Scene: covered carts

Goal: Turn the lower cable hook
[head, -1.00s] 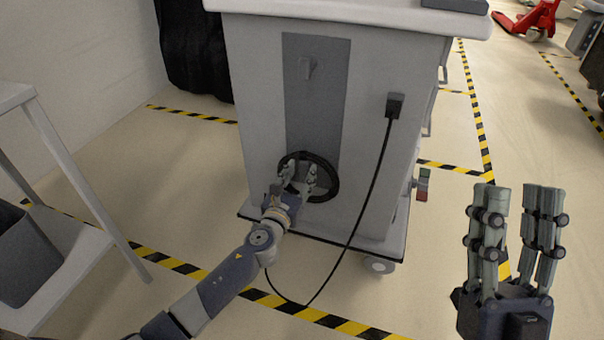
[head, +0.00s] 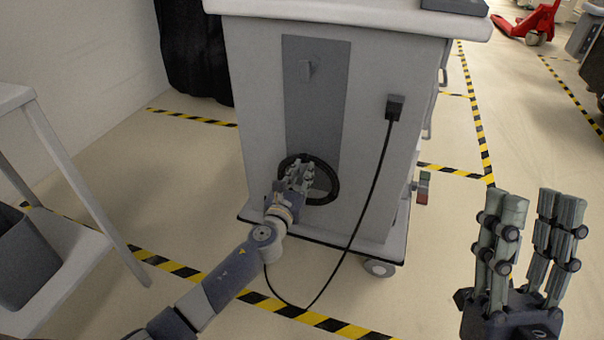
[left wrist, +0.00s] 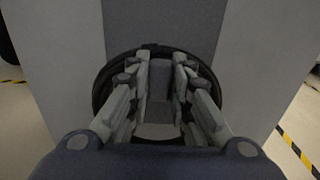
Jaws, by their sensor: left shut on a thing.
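The lower cable hook (left wrist: 160,85) is a grey piece on the dark grey panel (head: 314,120) at the cart's end. My left gripper (head: 301,174) is shut on it, inside the black cable coil (head: 335,185). In the left wrist view the fingers stand on both sides of the hook, and the coil (left wrist: 102,90) shows around them. In the head view the fingers largely hide the hook. My right gripper (head: 537,210) is open and empty at the lower right, away from the cart.
A black cable (head: 371,190) runs from a plug (head: 395,106) on the cart (head: 255,90) and loops down to the floor. A grey side table (head: 75,155) with a dark bin (head: 25,260) stands at left. Yellow-black tape marks the floor.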

